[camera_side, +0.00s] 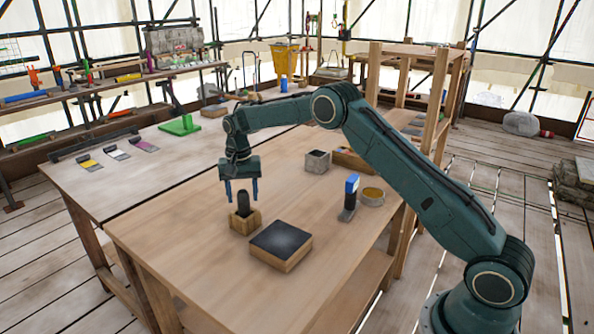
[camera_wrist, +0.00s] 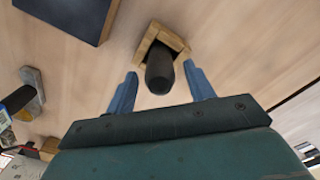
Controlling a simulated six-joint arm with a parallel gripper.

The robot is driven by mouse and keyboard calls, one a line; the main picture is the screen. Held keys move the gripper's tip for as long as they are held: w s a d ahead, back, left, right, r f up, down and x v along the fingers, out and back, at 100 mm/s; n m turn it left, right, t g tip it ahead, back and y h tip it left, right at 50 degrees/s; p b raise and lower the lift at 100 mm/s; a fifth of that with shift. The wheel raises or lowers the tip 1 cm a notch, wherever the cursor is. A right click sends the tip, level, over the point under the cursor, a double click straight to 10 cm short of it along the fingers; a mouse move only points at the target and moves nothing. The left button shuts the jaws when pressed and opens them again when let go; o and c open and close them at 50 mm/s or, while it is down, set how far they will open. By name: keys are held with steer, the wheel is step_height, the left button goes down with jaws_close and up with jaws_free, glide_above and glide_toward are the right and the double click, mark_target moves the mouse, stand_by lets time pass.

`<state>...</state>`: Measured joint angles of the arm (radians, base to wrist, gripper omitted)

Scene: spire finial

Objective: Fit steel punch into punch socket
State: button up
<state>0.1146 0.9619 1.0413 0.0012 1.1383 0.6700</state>
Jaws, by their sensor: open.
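The steel punch (camera_side: 243,204) is a dark, rounded cylinder standing upright in the punch socket (camera_side: 245,222), a small wooden block on the table. In the wrist view the punch (camera_wrist: 160,72) shows end-on, with its lower part inside the opening of the wooden socket (camera_wrist: 148,38). How deep it sits is hidden. My gripper (camera_side: 241,197) is open, with its blue fingers above the socket on either side of the punch. In the wrist view the gripper (camera_wrist: 160,82) shows a gap between each finger and the punch.
A wooden block with a dark top (camera_side: 281,245) lies just right of the socket. A blue-topped upright tool (camera_side: 350,195), a round tin (camera_side: 372,196) and a grey square pot (camera_side: 317,161) stand farther right and back. The table in front and left is clear.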

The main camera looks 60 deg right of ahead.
step_height(320, 180, up, 9)
steer(key=shift+f, duration=0.1)
stand_by(0.3)
stand_by(0.5)
steer(key=shift+s+r, duration=0.1)
steer(key=shift+r, duration=0.25)
steer(key=s+a+r+n+t, duration=0.1)
steer(key=s+a+r+n, duration=0.1)
steer(key=s+r, duration=0.7)
steer(key=s+a+r+n+t, duration=0.2)
steer(key=s+a+r, duration=0.1)
steer(key=s+r, duration=0.55)
steer(key=s+a+f+n+t, duration=0.1)
steer(key=s+f+n, duration=0.1)
steer(key=s, duration=1)
steer(key=s+a+f+n+t, duration=0.1)
steer(key=s+f+n, duration=0.2)
steer(key=s, duration=1)
steer(key=shift+s+f+t, duration=0.25)
steer(key=shift+f+t, duration=0.05)
steer(key=shift+f, duration=0.5)
